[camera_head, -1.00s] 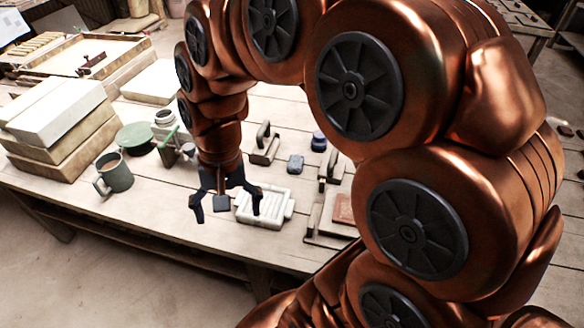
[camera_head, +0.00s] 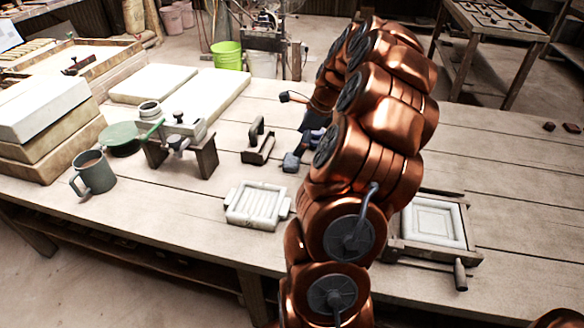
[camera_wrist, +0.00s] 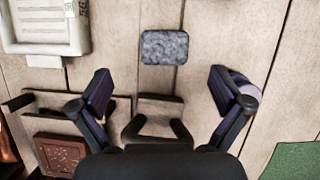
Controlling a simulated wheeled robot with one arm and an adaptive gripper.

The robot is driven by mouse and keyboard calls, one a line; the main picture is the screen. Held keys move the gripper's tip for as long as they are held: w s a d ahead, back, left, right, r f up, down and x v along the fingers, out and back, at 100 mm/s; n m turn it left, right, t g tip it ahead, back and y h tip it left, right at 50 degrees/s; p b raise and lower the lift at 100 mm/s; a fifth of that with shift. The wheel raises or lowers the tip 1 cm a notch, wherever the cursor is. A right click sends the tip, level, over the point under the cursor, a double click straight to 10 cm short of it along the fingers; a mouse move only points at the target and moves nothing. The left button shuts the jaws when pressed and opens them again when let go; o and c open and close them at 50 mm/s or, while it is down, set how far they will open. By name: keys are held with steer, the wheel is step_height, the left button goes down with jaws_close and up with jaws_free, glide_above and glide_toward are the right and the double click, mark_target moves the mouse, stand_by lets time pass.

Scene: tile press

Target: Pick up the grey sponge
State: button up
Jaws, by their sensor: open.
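The grey sponge (camera_wrist: 164,47) is a small speckled rectangle lying flat on the plank table, at the top middle of the wrist view. In the head view the sponge (camera_head: 290,163) lies just left of my arm, right of the white ribbed mould. My gripper (camera_wrist: 164,92) is open and empty, with its fingers wide apart. In the wrist view the sponge shows beyond the fingertips, between their lines and apart from them. In the head view my gripper is largely hidden by my arm.
A dark wooden handled tool (camera_wrist: 155,122) lies below the sponge in the wrist view. A purple jar with a pale top (camera_wrist: 243,84) is partly behind the right finger. The white ribbed mould (camera_head: 258,205) and a red tile (camera_wrist: 60,153) lie left in the wrist view.

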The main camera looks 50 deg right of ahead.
mark_target(292, 158)
steer(key=shift+s+d+f, duration=0.15)
steer(key=shift+d+f, duration=0.25)
steer(key=shift+d, duration=0.05)
steer(key=shift+f+m, duration=0.25)
steer(key=shift+m, duration=0.05)
steer(key=shift+w+x, duration=0.2)
steer(key=shift+x, duration=1.6)
steer(key=shift+w+x, duration=0.2)
steer(key=shift+x, duration=1.55)
steer(key=shift+a+r, duration=0.1)
steer(key=shift+r, duration=0.1)
steer(key=c, duration=1)
